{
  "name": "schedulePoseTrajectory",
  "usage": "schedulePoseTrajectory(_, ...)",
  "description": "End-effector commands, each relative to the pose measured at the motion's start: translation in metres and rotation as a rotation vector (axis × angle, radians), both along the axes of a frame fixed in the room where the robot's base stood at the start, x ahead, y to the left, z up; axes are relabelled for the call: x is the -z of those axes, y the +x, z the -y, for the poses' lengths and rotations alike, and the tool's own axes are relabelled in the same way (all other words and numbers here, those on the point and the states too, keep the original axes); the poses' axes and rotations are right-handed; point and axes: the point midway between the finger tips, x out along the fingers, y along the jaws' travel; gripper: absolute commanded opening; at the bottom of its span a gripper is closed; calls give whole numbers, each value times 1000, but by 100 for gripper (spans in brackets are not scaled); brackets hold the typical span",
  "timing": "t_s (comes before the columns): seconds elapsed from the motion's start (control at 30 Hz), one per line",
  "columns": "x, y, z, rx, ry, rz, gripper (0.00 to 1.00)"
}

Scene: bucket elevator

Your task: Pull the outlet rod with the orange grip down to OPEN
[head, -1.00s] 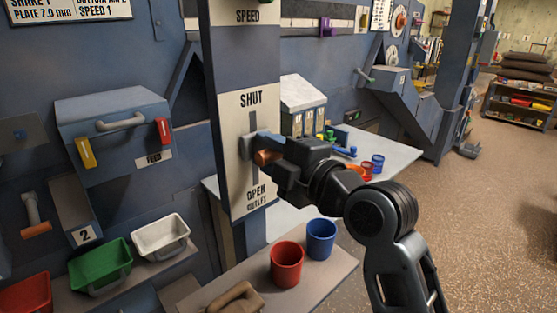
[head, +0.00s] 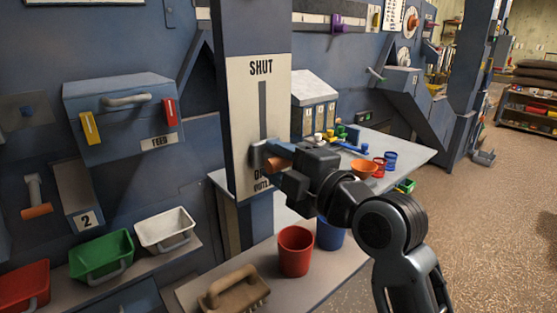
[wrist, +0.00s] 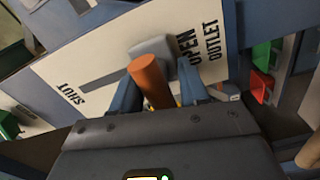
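The outlet rod's orange grip (head: 278,163) sticks out from a grey slider block (head: 257,155) on a pale panel (head: 240,110). The block sits low in the vertical slot (head: 262,98), just above and partly over the word OPEN; SHUT is at the top. My gripper (head: 289,167) is at the grip, its fingers partly hidden in the head view. In the wrist view the orange grip (wrist: 150,82) stands between my two fingers, which are closed around it. The grey block (wrist: 153,48) lies beside the word OPEN there.
Below are a red cup (head: 295,252), a blue cup (head: 330,235) and a brush (head: 233,288) on a shelf. A table (head: 415,150) with small coloured items stands behind my arm. Green (head: 101,255) and white (head: 165,229) bins are at left. Floor at right is clear.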

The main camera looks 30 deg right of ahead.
Motion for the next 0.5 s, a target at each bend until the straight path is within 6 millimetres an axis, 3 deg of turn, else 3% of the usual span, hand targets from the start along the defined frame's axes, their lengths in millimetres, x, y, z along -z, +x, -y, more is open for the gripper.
schedulePoseTrajectory(0.17, 4, 0, 1, 3, -1, -7, 56)
schedulePoseTrajectory(0.5, 2, -6, 2, 3, -2, 0, 56)
